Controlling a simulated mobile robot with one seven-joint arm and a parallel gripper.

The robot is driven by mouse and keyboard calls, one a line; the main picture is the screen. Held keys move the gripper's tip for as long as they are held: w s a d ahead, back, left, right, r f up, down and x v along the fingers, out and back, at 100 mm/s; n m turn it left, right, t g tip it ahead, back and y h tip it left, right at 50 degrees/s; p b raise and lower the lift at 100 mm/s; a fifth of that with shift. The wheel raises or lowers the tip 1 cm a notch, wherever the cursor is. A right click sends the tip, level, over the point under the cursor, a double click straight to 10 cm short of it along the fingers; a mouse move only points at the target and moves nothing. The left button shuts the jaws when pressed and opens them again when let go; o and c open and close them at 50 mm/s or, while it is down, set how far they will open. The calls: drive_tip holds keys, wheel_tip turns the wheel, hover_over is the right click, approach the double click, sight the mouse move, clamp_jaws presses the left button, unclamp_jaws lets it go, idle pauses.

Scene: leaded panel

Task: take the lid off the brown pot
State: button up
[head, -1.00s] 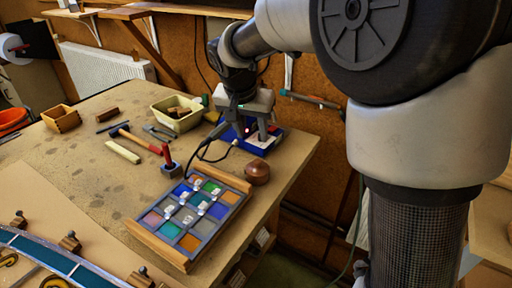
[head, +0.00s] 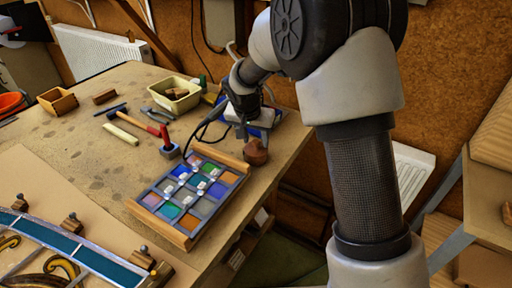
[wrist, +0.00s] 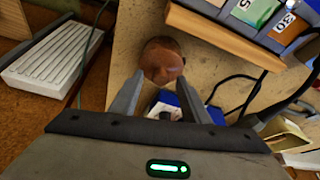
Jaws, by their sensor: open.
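The small brown pot (head: 255,155) stands on the workbench near its right edge, beside the tray of coloured glass. In the wrist view the pot (wrist: 163,65) is a round brown shape just beyond the fingertips. The seam between lid and pot is too small to make out. My gripper (head: 245,133) is close above and behind the pot in the head view. In the wrist view my gripper (wrist: 160,80) is open, its two fingers apart, with nothing held between them.
The tray of coloured glass (head: 153,199) lies left of the pot, close by. A blue box (head: 278,119) sits behind it. A dark cable runs near the gripper. The hammer (head: 146,124) and cream tub (head: 176,106) lie farther left. The bench edge is close on the right.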

drive_tip(key=shift+f, duration=0.1)
clamp_jaws()
